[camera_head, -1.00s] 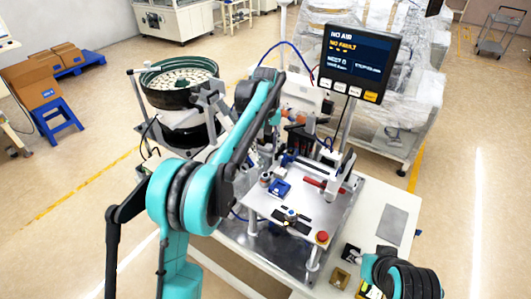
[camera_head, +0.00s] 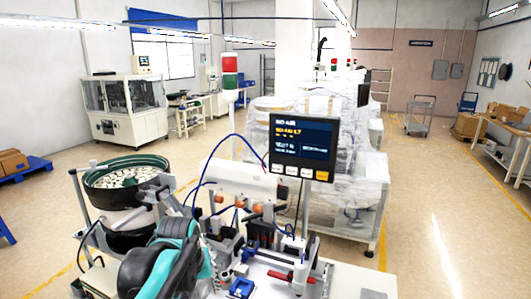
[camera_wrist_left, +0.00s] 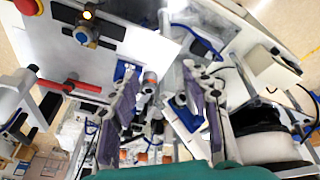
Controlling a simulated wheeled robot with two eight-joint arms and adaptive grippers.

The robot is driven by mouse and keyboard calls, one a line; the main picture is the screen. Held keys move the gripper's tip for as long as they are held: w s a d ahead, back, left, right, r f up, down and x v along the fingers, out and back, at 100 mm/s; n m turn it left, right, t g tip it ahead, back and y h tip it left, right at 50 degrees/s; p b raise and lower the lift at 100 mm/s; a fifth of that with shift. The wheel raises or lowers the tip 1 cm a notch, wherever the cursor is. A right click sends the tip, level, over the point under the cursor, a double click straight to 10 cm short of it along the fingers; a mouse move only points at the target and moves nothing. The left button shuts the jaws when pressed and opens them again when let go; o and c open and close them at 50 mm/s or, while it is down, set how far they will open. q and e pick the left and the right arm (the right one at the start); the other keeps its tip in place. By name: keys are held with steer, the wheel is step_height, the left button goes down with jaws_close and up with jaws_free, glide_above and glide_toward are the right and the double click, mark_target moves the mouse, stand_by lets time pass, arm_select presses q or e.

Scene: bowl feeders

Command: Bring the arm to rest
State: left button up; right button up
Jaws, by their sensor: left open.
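My left arm (camera_head: 160,262) comes in at the bottom left of the head view, its teal and black links folded beside the feeder station. In the left wrist view my left gripper (camera_wrist_left: 160,76) is open. Its two purple-padded fingers stand well apart with nothing between them. Beyond the fingers a steel plate, a blue block (camera_wrist_left: 124,70) and small fixture parts show. I cannot tell the exact distance to them. In the head view the fingers are largely hidden by the arm. My right gripper shows in neither current view.
Wrapped machines (camera_head: 345,205) stand behind. Open floor (camera_head: 440,225) lies to the right.

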arm_select(q)
steer(key=s+a+f+m+t+b, duration=0.1)
steer(key=s+f+b, duration=0.5)
steer(key=s+f, duration=0.9)
steer(key=s+m+t, duration=0.1)
steer(key=t, duration=0.1)
steer(key=shift+a+f+m+t, duration=0.25)
steer(key=shift+a+m+t, duration=0.05)
steer(key=shift+m, duration=0.1)
